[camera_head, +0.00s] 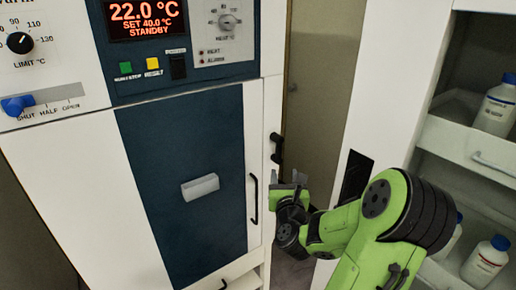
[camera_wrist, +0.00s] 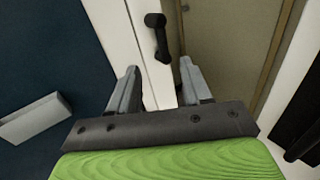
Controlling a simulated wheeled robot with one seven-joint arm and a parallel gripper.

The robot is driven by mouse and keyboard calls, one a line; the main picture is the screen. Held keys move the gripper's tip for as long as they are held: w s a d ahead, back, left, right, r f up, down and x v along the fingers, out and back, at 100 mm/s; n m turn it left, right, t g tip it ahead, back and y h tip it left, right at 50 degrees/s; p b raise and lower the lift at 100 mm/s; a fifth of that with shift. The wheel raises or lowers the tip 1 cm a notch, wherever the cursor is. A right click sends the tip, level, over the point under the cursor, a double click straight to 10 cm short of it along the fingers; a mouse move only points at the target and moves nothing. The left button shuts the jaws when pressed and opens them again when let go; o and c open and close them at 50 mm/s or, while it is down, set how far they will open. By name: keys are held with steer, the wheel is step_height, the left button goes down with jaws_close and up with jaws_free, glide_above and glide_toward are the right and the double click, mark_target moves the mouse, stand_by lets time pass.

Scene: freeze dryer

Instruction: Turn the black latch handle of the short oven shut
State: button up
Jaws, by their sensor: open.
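The black latch handle (camera_head: 276,147) is on the white right edge of the oven with the dark blue door (camera_head: 178,150). It hangs roughly upright. In the wrist view the latch handle (camera_wrist: 158,37) shows as a rounded knob with an arm running down, slightly tilted. My gripper (camera_head: 288,180) is just below and right of the handle in the head view. In the wrist view my gripper (camera_wrist: 160,70) is open and empty, its two grey fingers spread. The handle's lower end appears between and beyond the fingertips; I cannot tell whether they touch.
A thin black pull handle (camera_head: 253,198) is on the white panel below left of the latch. The blue door carries a pale block handle (camera_head: 200,187). The display (camera_head: 145,18) reads 22.0 °C, standby. A white shelf unit with bottles (camera_head: 497,105) stands at right.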

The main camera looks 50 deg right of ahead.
mark_target(280, 147)
steer(key=p+x, duration=0.1)
steer(key=x, duration=1.4)
steer(key=shift+p, duration=0.3)
steer(key=shift+c, duration=0.4)
steer(key=shift+r, duration=0.1)
jaws_close()
steer(key=shift+r, duration=0.1)
